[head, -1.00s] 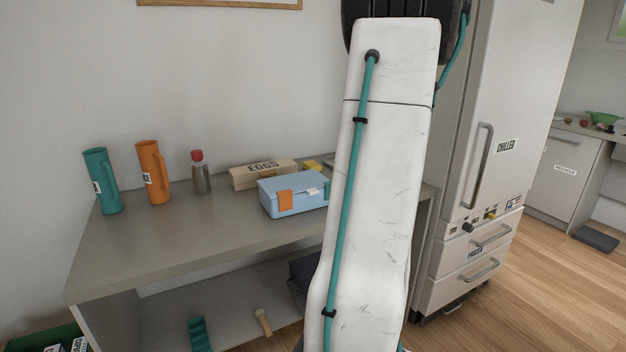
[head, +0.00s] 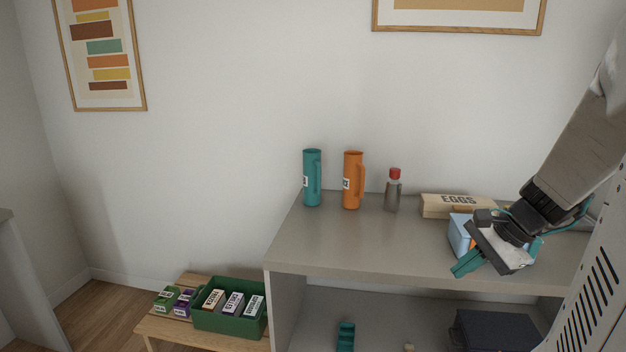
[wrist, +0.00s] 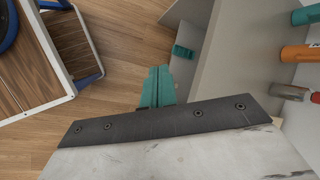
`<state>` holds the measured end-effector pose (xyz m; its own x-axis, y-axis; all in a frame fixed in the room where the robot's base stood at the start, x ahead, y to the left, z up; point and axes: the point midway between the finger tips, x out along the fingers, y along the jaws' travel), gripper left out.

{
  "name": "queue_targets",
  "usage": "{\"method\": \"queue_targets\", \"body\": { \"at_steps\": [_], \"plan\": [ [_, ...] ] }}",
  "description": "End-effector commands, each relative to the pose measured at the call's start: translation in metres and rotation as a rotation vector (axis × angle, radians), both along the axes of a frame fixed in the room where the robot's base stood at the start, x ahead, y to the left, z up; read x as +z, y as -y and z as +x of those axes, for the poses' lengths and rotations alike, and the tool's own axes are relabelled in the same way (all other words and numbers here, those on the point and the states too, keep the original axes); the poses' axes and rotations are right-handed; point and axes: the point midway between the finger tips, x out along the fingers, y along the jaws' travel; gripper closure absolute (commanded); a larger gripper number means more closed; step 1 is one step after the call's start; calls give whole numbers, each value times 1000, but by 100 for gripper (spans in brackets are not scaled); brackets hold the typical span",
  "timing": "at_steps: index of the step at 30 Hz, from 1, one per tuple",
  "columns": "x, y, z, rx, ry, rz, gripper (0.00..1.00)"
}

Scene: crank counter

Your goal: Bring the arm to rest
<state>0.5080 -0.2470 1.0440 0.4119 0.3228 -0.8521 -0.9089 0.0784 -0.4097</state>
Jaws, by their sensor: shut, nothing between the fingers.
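My gripper (head: 467,266) shows at the right of the head view, with teal fingers pointing down and to the left. It is in front of the counter (head: 350,248), and it partly covers a light blue box (head: 460,236). In the wrist view, my gripper's teal fingers (wrist: 157,88) lie together and hold nothing. The floor and the counter's front edge show beyond them. My arm comes in from the right side of the head view.
A teal jug (head: 312,180), an orange jug (head: 352,182), a red-capped shaker (head: 394,190) and an EGGS box (head: 455,206) stand on the counter. A green crate (head: 230,328) sits on a low wooden bench. A blue-framed wooden-topped piece (wrist: 30,70) stands on the floor.

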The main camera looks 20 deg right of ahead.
Motion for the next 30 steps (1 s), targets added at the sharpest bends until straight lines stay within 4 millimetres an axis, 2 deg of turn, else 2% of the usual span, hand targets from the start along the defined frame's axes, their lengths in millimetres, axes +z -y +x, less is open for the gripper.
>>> {"method": "queue_targets", "body": {
  "at_steps": [1, 3, 6, 9, 15, 18, 24, 30],
  "plan": [
    [6, -31, -3, 169, -21, -60, 100],
    [11, -65, -14, 382, -54, -135, 100],
    [17, -102, -33, 660, -93, -241, 100],
    [24, -130, -52, 902, -122, -349, 100],
    [38, -169, -80, 1267, -126, -559, 100],
    [45, -186, -85, 1372, -84, -637, 100],
    [55, -212, -88, 1477, 4, -696, 100],
    [55, -216, -88, 1495, 12, -698, 100]
  ]
}}
